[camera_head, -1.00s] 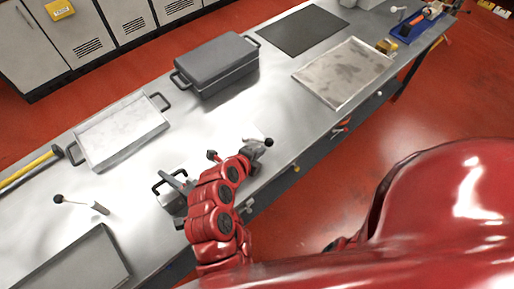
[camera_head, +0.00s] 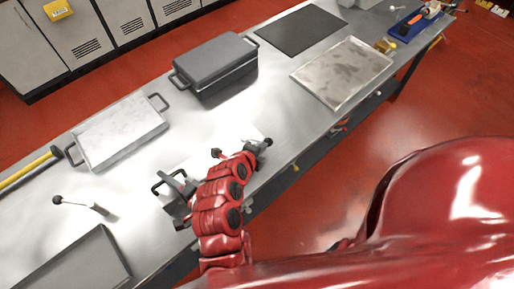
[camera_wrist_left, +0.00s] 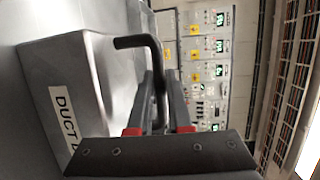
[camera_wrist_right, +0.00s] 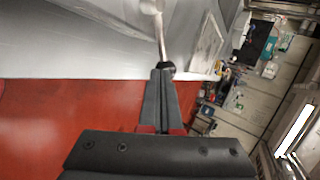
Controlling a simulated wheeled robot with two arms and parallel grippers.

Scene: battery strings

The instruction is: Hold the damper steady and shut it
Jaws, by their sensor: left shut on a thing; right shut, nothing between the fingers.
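The damper is a grey box (camera_wrist_left: 66,75) labelled "DUCT" with the rest of the label cut off. It has a dark bent handle (camera_wrist_left: 150,45), which also shows in the head view (camera_head: 168,178). My left gripper (camera_wrist_left: 160,95) is shut on this handle; in the head view (camera_head: 184,187) the red arm partly hides it. A thin lever with a black knob (camera_wrist_right: 167,68) rises at the tips of my right gripper (camera_wrist_right: 161,75). The right gripper is shut and empty, with its fingertips at the knob; I cannot tell whether they touch. It also shows in the head view (camera_head: 254,147).
A lidded grey case (camera_head: 215,70), a pale tray (camera_head: 120,133) and a metal tray (camera_head: 343,72) stand on the long bench. Another lever with a black knob (camera_head: 58,199) stands at the left. Red floor lies beyond the bench's near edge.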

